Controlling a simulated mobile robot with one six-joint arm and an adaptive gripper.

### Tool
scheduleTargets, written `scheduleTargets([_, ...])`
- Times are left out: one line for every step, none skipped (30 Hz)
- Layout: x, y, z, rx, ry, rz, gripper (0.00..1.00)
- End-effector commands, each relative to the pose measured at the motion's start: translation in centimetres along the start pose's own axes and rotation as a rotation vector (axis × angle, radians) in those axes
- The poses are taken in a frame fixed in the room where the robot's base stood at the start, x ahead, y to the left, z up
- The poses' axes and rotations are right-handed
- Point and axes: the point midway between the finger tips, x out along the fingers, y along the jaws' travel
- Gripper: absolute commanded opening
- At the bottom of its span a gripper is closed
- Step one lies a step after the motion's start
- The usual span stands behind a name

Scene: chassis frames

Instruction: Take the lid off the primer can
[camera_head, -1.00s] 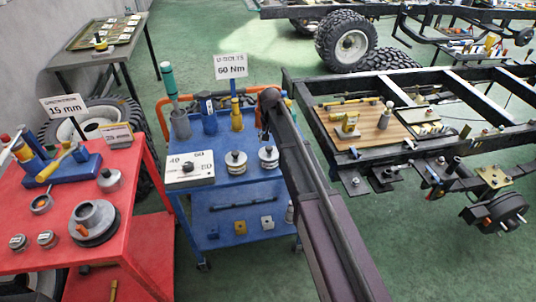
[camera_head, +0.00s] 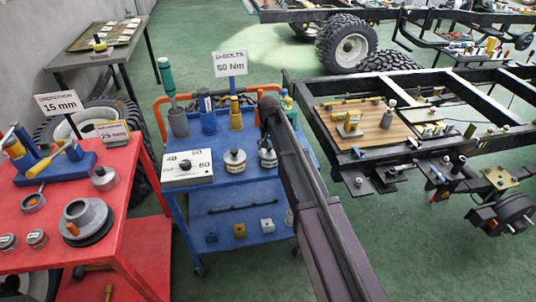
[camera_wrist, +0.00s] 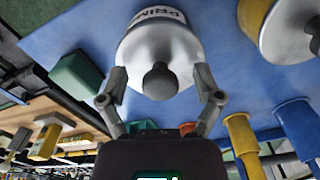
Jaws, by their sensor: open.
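The primer can, a white can with dark lettering on its side, stands on the blue cart. In the wrist view its pale domed lid (camera_wrist: 160,48) with a dark round knob (camera_wrist: 160,82) fills the upper middle. In the head view the can (camera_head: 268,160) is at the cart's right, partly behind my arm. My gripper (camera_wrist: 160,97) is open, one finger on each side of the knob, with visible gaps between fingers and knob. The lid is on the can. I cannot tell how far the fingertips are above the lid.
A similar can (camera_head: 235,160) stands close beside the primer can. A white dial box (camera_head: 187,168) is further left, and blue and yellow cylinders (camera_head: 236,113) stand behind. The red table (camera_head: 120,205) is left, the chassis frame (camera_head: 335,148) right.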

Motion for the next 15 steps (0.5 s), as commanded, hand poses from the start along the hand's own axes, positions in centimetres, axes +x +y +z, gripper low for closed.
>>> scheduleTargets([-0.01,0.01,0.00,0.000,0.000,0.000,0.83])
scheduleTargets([-0.03,0.01,0.00,0.000,0.000,0.000,0.83])
scheduleTargets([-0.04,0.01,0.00,0.000,0.000,0.000,0.83])
scheduleTargets([-0.04,0.01,0.00,0.000,0.000,0.000,0.83])
scheduleTargets([-0.04,0.01,0.00,0.000,0.000,0.000,0.83])
scheduleTargets([-0.04,0.01,0.00,0.000,0.000,0.000,0.83])
scheduleTargets([-0.04,0.01,0.00,0.000,0.000,0.000,0.83])
scheduleTargets([-0.04,0.01,0.00,0.000,0.000,0.000,0.83])
scheduleTargets([-0.04,0.01,0.00,0.000,0.000,0.000,0.83])
scheduleTargets([-0.04,0.01,0.00,0.000,0.000,0.000,0.83])
scheduleTargets([-0.04,0.01,-0.01,0.000,0.000,0.000,0.83])
scheduleTargets([-0.04,0.01,-0.01,0.000,0.000,0.000,0.83])
scheduleTargets([-0.04,0.01,-0.01,0.000,0.000,0.000,0.83])
scheduleTargets([-0.04,0.00,0.00,0.000,0.000,0.000,0.83])
scheduleTargets([-0.04,0.00,0.00,0.000,0.000,0.000,0.83])
